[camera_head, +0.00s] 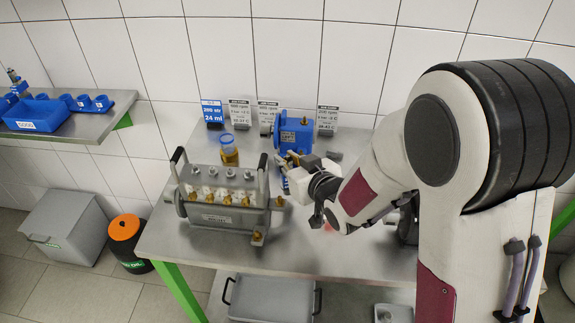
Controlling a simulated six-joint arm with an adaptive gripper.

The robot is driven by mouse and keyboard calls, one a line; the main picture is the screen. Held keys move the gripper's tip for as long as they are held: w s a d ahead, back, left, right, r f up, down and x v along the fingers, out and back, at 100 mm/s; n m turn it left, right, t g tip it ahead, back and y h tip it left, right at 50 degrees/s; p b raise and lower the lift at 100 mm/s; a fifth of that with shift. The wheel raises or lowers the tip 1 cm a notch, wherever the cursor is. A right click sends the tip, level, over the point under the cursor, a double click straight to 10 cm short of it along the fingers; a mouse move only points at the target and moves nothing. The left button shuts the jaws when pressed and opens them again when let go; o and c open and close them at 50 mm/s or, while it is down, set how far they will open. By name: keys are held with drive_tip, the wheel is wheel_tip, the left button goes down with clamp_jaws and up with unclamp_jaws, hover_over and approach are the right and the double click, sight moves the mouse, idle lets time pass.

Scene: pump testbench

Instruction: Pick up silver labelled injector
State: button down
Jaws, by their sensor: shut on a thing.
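My gripper (285,175) is at the middle of the metal bench, just right of the grey test unit and in front of the blue pump. It is shut on a small silvery piece, which I take for the silver labelled injector. The fingers and wrist hide most of it, and no label can be read. The grey test unit (222,218) has two upright dark-tipped handles and a row of several brass and white fittings (227,198).
The blue pump (294,133) and a jar of amber liquid (229,150) stand behind. Several label cards (240,114) line the wall. A blue bin (36,115) is on the left shelf. A grey tray (272,298) lies below. The bench's front left (165,240) is clear.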

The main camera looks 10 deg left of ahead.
drive_tip(key=shift+r, duration=3.85)
